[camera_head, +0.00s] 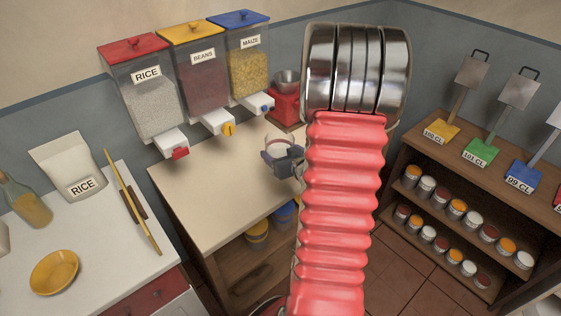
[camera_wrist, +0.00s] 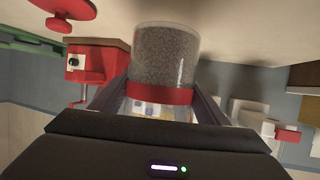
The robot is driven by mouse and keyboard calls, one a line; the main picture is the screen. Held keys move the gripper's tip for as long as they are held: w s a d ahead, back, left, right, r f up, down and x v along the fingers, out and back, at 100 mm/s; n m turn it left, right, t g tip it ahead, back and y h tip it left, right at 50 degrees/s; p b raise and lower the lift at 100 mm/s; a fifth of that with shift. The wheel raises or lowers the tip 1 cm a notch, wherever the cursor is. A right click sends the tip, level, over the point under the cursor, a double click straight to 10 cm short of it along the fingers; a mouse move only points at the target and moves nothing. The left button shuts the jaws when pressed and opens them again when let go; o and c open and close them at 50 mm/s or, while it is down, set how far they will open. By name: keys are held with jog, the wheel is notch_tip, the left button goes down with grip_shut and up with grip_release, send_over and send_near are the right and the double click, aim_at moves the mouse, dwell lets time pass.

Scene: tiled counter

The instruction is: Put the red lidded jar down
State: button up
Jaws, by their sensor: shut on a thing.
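The red lidded jar (camera_wrist: 163,55) is a clear cylinder full of dark grains, with a red band at its near end in the wrist view. My gripper (camera_wrist: 160,97) has one dark finger on each side of the jar near the red band and is shut on it. In the head view my gripper (camera_head: 283,157) is over the right part of the cream counter (camera_head: 213,183), partly behind my red arm. The jar is hard to make out there. I cannot tell whether its base touches the counter.
A red grinder (camera_head: 284,103) stands at the counter's back, behind my gripper. Dispensers of rice (camera_head: 147,100), beans (camera_head: 203,80) and maize (camera_head: 249,68) hang on the wall to the left. The counter's front left is clear. A shelf with several tins (camera_head: 457,208) stands right.

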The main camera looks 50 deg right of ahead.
dwell(0.3)
jog(key=shift+f, duration=2.05)
jog(key=o, duration=1.9)
jog(key=shift+f, duration=0.1)
jog(key=shift+c, duration=0.2)
